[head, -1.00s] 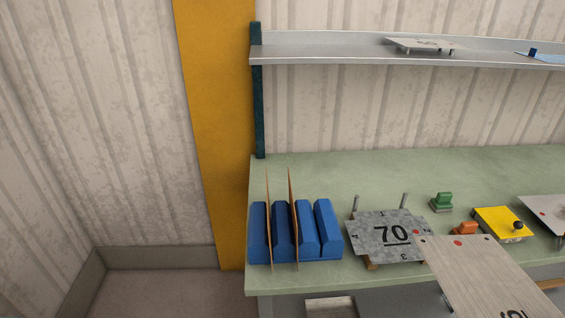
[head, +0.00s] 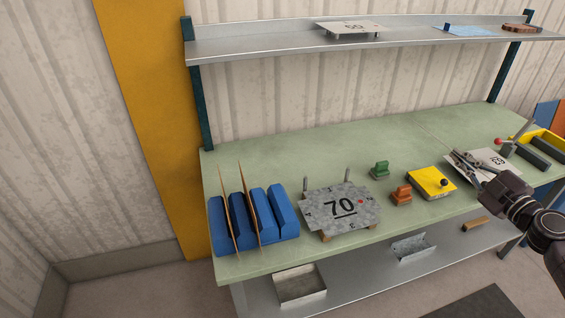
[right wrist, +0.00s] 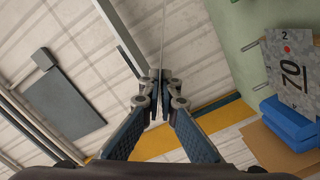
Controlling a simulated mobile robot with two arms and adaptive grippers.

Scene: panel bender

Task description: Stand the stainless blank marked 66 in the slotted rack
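The blue slotted rack (head: 284,212) stands at the left end of the green bench, with two thin tan sheets (head: 230,205) upright in its slots. It also shows in the right wrist view (right wrist: 290,125). My right gripper (head: 478,168) is over the bench's right part, well right of the rack. In the right wrist view its fingers (right wrist: 160,88) are shut on a thin stainless blank (right wrist: 163,35), seen edge-on, so its mark is hidden. My left gripper is not in view.
A grey plate marked 70 (head: 341,206) sits on supports right of the rack, with two pegs behind. Green (head: 379,169) and orange (head: 401,195) blocks and a yellow block (head: 432,182) follow. A shelf (head: 270,47) runs above.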

